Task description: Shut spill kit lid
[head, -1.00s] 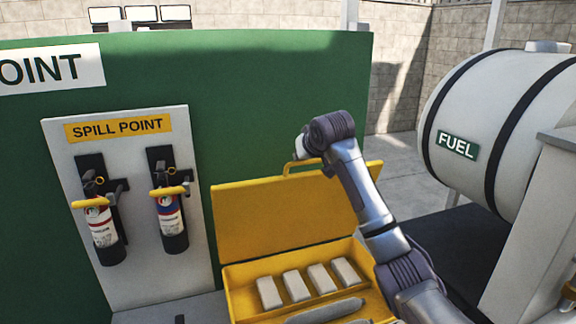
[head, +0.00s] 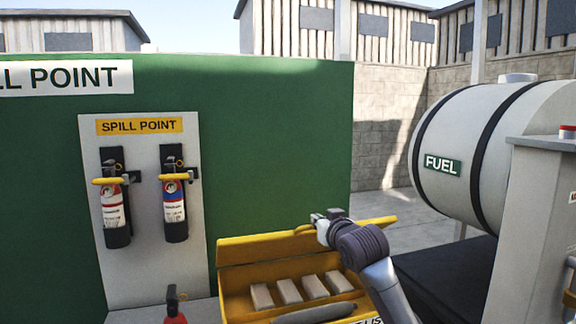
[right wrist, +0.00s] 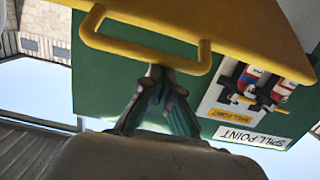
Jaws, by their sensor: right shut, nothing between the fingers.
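The yellow spill kit (head: 236,304) stands open at bottom centre in the head view. Its yellow lid (head: 262,249) is partly swung over toward me and looks strongly foreshortened. A yellow handle (right wrist: 148,64) runs along the lid's free edge in the right wrist view. My right gripper (head: 324,222) is at the lid's free edge by the handle. Its fingers (right wrist: 162,78) are shut and empty, close against the handle; I cannot tell whether they touch. Several pale blocks (head: 288,290) and a grey roll (head: 322,313) lie inside the kit. My left gripper is not in view.
Two extinguishers (head: 174,205) hang on a white board on the green wall (head: 280,140), behind and left of the kit. A red-bodied item (head: 174,312) stands at the lower left. The fuel tank (head: 487,140) and a grey cabinet (head: 530,230) are at right.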

